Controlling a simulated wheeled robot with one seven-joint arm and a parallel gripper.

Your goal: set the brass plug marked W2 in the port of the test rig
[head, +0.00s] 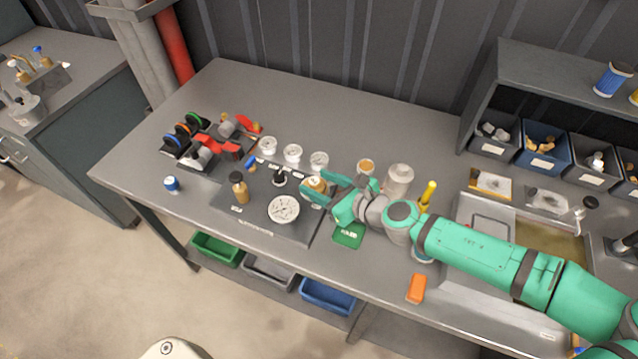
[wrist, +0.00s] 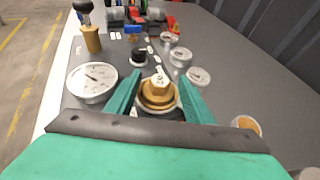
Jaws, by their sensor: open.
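A brass plug (wrist: 158,92) with a stepped body and a pale marked top stands upright in the wrist view; its marking is too small to read surely. It sits in a round grey-rimmed seat, partly hidden by my wrist. It also shows in the head view (head: 316,183), at the right end of the dark test rig plate (head: 258,222). My gripper (wrist: 159,78) is open, one green finger on each side of the plug, with gaps visible. How deep the plug sits is hidden. My gripper also shows in the head view (head: 320,189).
The rig also carries a large dial gauge (head: 284,209), a brass fitting (head: 239,188) and a black knob (head: 279,177). Several small gauges (head: 292,153) stand behind. The back of the table is clear.

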